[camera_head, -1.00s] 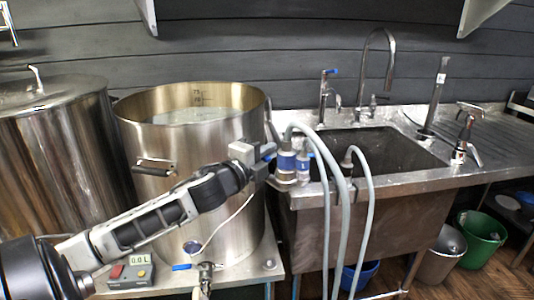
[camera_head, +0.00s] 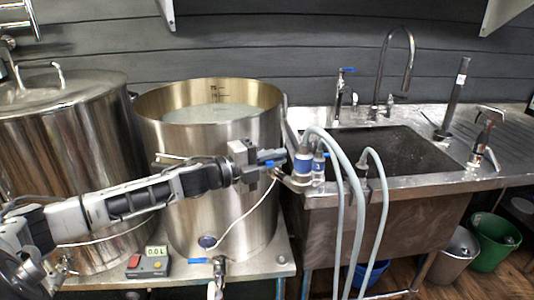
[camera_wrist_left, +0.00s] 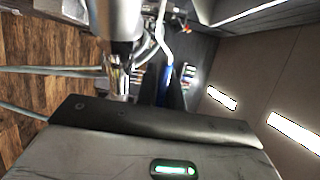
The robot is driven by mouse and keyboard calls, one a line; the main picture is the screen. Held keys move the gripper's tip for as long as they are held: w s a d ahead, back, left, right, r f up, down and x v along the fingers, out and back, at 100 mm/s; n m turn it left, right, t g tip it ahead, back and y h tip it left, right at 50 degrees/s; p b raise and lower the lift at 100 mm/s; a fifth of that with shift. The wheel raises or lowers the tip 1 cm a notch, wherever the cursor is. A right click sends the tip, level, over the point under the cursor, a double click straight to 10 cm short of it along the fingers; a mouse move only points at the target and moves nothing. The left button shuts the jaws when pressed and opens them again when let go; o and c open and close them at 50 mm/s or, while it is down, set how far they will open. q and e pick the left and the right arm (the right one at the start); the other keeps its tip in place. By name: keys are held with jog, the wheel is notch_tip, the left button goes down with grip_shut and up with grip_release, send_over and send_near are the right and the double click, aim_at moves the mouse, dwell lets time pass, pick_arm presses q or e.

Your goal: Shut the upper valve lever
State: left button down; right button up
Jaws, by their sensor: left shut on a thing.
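My left gripper (camera_head: 272,164) is at the right front side of the open steel pot, just left of the blue-and-white fittings. It is shut on the upper valve lever, a small blue piece (camera_wrist_left: 167,72) seen between the dark fingers in the left wrist view. In the head view the fingers hide most of the lever, so its exact angle cannot be told. The steel pot (camera_head: 215,150) holds pale liquid. A lower valve with a blue lever (camera_head: 197,261) sits at the pot's foot, apart from the gripper. My right gripper is not in view.
Blue-and-white fittings (camera_head: 304,165) with grey hoses (camera_head: 345,200) stand close right of my gripper. A sink (camera_head: 385,150) lies farther right. A lidded pot (camera_head: 65,150) is at left. A small meter (camera_head: 148,263) sits on the bench below my arm.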

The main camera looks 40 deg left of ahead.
pick_arm(q)
jog(key=shift+s+a+m+g+h, duration=0.15)
jog(key=shift+s+m+g+h, duration=0.15)
jog(key=shift+m+g+h, duration=0.4)
jog(key=c, duration=1.5)
grip_release()
